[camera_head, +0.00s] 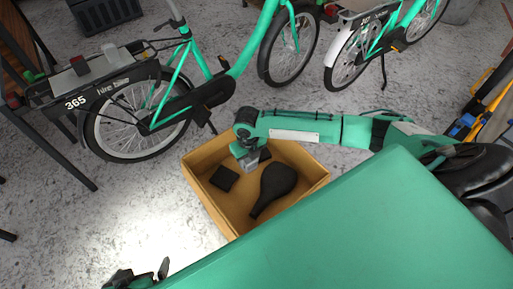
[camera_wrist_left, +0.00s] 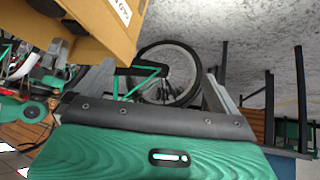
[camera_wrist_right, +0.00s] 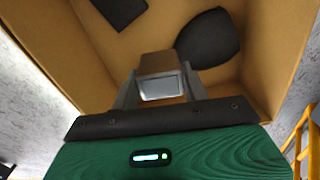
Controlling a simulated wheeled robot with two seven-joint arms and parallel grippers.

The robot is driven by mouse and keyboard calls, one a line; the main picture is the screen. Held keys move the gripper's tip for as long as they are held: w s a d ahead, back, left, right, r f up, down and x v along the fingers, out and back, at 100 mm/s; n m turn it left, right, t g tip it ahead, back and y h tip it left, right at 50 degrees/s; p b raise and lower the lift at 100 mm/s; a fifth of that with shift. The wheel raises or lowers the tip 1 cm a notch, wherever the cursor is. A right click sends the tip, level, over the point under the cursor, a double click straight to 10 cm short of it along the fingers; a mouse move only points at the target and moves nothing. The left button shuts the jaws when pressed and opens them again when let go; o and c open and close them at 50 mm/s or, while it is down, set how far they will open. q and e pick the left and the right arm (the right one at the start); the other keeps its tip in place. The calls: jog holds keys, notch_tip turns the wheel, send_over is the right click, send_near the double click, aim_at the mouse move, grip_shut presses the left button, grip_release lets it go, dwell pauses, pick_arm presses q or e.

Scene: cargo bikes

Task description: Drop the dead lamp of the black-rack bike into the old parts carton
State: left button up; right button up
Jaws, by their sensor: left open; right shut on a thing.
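The old parts carton (camera_head: 206,196) is an open brown box on the floor in the head view. My right gripper (camera_head: 247,160) reaches over it, shut on a small grey lamp (camera_head: 251,166). In the right wrist view the lamp (camera_wrist_right: 161,82) sits between the fingers, a pale face towards the camera, with the carton's inside (camera_wrist_right: 95,70) beyond it. Whether it touches the carton cannot be told. The black-rack bike (camera_head: 190,105), with plate 365, stands behind at the left. My left gripper (camera_head: 140,278) is open and empty at the bottom left.
The carton holds a black saddle (camera_head: 275,184), a black block (camera_head: 224,178) and another dark piece (camera_head: 265,154). A second green bike (camera_head: 370,40) stands at the back right. Floor left of the carton is clear.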

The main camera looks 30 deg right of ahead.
pick_arm(q)
jog(key=shift+w+d+f+t+h+b, duration=0.1)
jog(key=shift+w+d+t+h+b, duration=0.2)
jog(key=shift+d, duration=0.2)
jog(key=shift+w+d+r+t+h+b, duration=0.1)
jog(key=shift+w+d+t+h, duration=0.1)
jog(key=shift+d+t, duration=0.25)
jog(key=shift+w+d+f+t+h+b, duration=0.1)
jog(key=shift+w+d+t+h+b, duration=0.15)
jog(key=shift+d, duration=0.35)
pick_arm(e)
jog(key=shift+f, duration=0.75)
jog(key=o, duration=1.1)
pick_arm(q)
jog(key=s+a+g+y+p, duration=0.2)
jog(key=s+a+g+p, duration=0.1)
jog(key=a, duration=0.3)
jog(key=shift+s+r+g, duration=0.25)
jog(key=shift+r+g, duration=0.2)
jog(key=shift+g, duration=0.05)
pick_arm(e)
jog(key=shift+r, duration=6.9)
pick_arm(q)
jog(key=shift+y, duration=0.25)
